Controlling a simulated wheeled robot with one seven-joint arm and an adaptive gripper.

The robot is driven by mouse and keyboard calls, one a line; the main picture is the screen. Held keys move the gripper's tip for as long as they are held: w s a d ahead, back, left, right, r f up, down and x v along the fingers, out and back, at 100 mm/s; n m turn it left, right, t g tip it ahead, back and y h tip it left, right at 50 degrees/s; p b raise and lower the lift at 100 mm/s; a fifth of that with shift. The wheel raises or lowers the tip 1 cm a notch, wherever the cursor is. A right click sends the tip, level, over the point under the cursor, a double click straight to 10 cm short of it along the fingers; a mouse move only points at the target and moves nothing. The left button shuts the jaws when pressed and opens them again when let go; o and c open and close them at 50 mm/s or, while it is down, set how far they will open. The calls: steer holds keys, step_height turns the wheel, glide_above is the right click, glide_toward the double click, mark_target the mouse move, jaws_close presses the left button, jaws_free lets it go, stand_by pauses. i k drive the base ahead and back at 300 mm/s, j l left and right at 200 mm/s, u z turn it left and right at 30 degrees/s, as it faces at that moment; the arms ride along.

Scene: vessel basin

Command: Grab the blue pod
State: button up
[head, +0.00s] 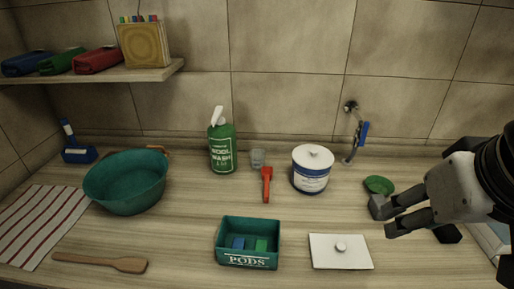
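The blue pod (237,242) lies in the left part of the teal box marked PODS (248,261), at the front middle of the counter. A green pod (261,245) lies to its right in the same box. The box's walls hide the lower parts of the pods. My gripper (384,218) is at the right, well to the right of the box. Its two fingers point left and stand apart, with nothing seen between them.
A white lid (341,252) with a knob lies right of the box.

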mark_target(238, 243)
steer(key=k+j, duration=0.1)
steer(key=j, duration=1.2)
